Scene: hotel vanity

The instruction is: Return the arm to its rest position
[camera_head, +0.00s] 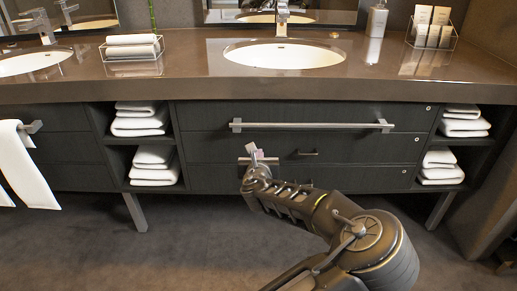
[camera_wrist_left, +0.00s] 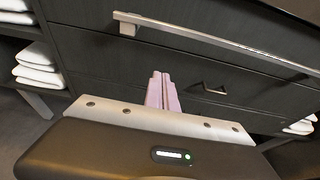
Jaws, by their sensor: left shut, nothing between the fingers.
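My left arm reaches up from the bottom right of the head view, bent at a large dark joint. My left gripper (camera_head: 258,154) is in front of the vanity's lower drawers, below the long bar handle (camera_head: 310,125). Its pale pinkish fingers (camera_wrist_left: 161,90) are together and empty in the left wrist view. A small handle (camera_head: 306,153) lies just right of the fingers and also shows in the wrist view (camera_wrist_left: 214,89). I cannot tell how far the fingertips are from the drawer front. My right gripper is not in view.
The countertop (camera_head: 195,75) above holds a sink (camera_head: 284,54), a soap bottle (camera_head: 377,20), a toiletries rack (camera_head: 432,30) and rolled towels (camera_head: 132,46). Folded towels fill side shelves (camera_head: 155,163). A towel (camera_head: 22,165) hangs at left. The floor (camera_head: 140,255) at left is clear.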

